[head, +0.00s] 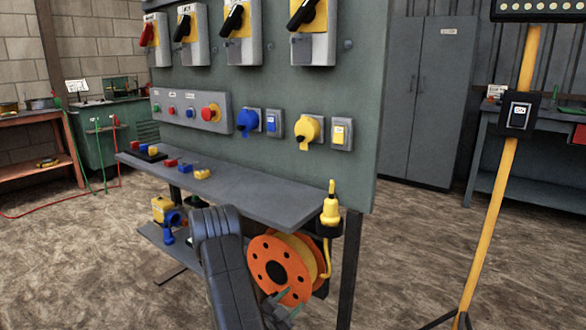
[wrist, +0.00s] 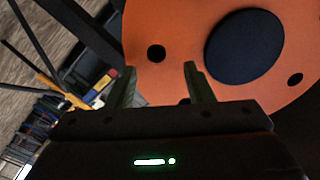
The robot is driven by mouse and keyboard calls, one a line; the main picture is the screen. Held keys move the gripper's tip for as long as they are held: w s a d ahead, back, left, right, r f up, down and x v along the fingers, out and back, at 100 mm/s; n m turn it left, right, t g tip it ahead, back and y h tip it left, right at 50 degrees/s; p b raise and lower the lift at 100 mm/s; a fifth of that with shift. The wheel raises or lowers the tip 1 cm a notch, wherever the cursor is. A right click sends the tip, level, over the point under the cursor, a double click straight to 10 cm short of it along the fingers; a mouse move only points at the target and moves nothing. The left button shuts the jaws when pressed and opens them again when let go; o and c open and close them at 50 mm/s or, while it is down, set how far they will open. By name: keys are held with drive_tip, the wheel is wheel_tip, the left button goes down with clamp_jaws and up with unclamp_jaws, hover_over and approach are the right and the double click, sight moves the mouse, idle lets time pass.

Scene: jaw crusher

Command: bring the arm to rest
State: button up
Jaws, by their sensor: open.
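My arm reaches forward and down at the lower middle of the head view. My gripper (head: 287,305) is low, in front of the orange cable reel (head: 268,270) under the bench shelf. In the wrist view my gripper (wrist: 160,82) shows two dark green fingers set apart with nothing between them. The orange reel face (wrist: 180,40) with its dark hub (wrist: 244,47) fills the view behind the fingers. I cannot tell whether the fingertips touch the reel.
A grey panel (head: 300,90) with switches and sockets stands above a narrow shelf (head: 240,190) holding small coloured parts. A yellow plug (head: 330,208) sits at the shelf's right end. A yellow stand (head: 495,200) is at the right. The floor (head: 400,250) between is clear.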

sight(301, 284)
drive_tip(key=shift+s+d+r+n+p, duration=0.2)
drive_tip(key=shift+r+n+p, duration=0.5)
drive_tip(key=shift+p, duration=0.35)
drive_tip(key=shift+s+d+r+n+p, duration=0.1)
drive_tip(key=shift+d+r+n+p, duration=0.1)
drive_tip(key=shift+r+n+p, duration=0.65)
wheel_tip(301, 284, up, 2)
drive_tip(key=n+p, duration=0.3)
drive_tip(key=p, duration=0.2)
drive_tip(key=shift+s+d+p, duration=0.1)
drive_tip(key=shift+p, duration=0.25)
drive_tip(key=shift+s+a, duration=0.25)
drive_tip(key=shift+s, duration=0.05)
drive_tip(key=shift+f, duration=0.1)
drive_tip(key=shift+d, duration=0.1)
